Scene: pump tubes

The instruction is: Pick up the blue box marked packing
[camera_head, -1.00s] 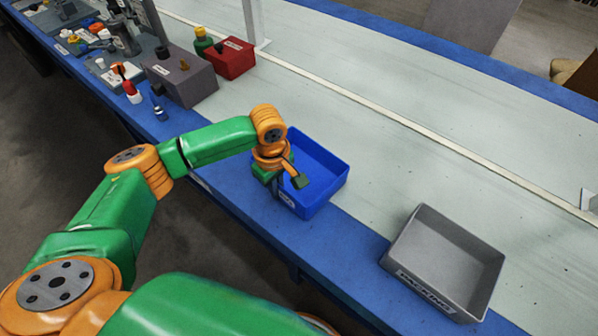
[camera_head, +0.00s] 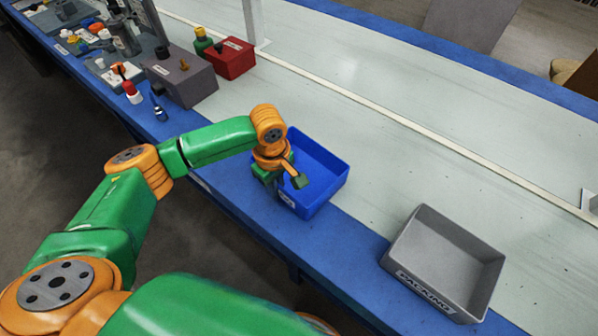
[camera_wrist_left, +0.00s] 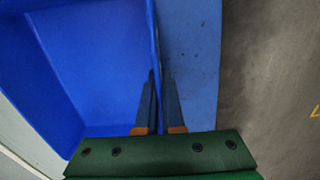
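The blue box (camera_head: 325,190) is an open-topped bin on the front edge of the bench in the head view. A small white label shows on its front, too small to read. My left gripper (camera_head: 275,183) is at the box's near left wall. In the left wrist view, the gripper's two fingers (camera_wrist_left: 158,105) straddle the wall, one inside the blue box (camera_wrist_left: 90,60) and one outside, closed in close on it. The grey box (camera_head: 450,258) at the right carries the readable label PACKING. My right gripper is not in view.
The pale bench top (camera_head: 400,130) behind the boxes is clear. A thin white rail (camera_head: 420,132) runs along it.

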